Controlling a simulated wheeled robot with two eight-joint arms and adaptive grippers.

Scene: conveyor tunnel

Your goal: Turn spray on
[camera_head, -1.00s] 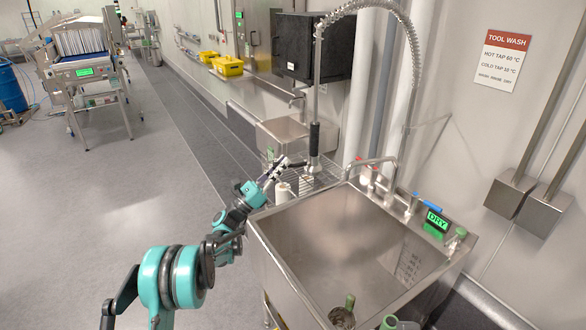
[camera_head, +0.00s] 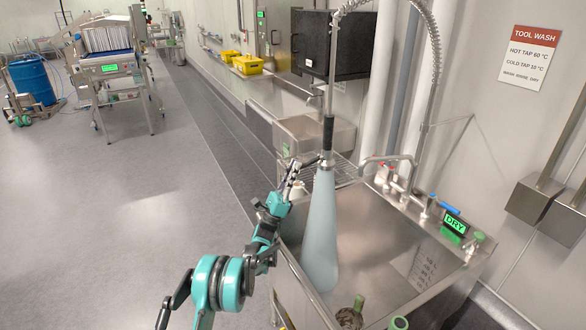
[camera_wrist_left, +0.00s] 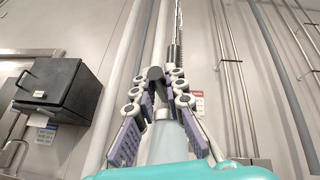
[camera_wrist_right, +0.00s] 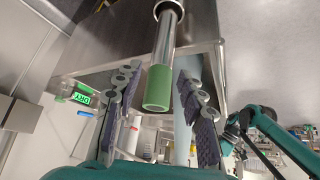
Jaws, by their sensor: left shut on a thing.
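The spray hose's black handle (camera_head: 328,133) hangs upright over the steel sink (camera_head: 385,245). A pale blue cone of spray (camera_head: 320,240) comes out below it and spreads down into the sink. My left gripper (camera_head: 318,163) is at the nozzle, at the lower end of the handle.
A green display (camera_head: 455,222) on the sink's rim reads DRY. Taps with red and blue handles (camera_head: 448,207) stand along the back rim. A wire rack (camera_head: 345,170) is behind the nozzle. A black box (camera_head: 343,45) hangs on the wall. Open floor lies left.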

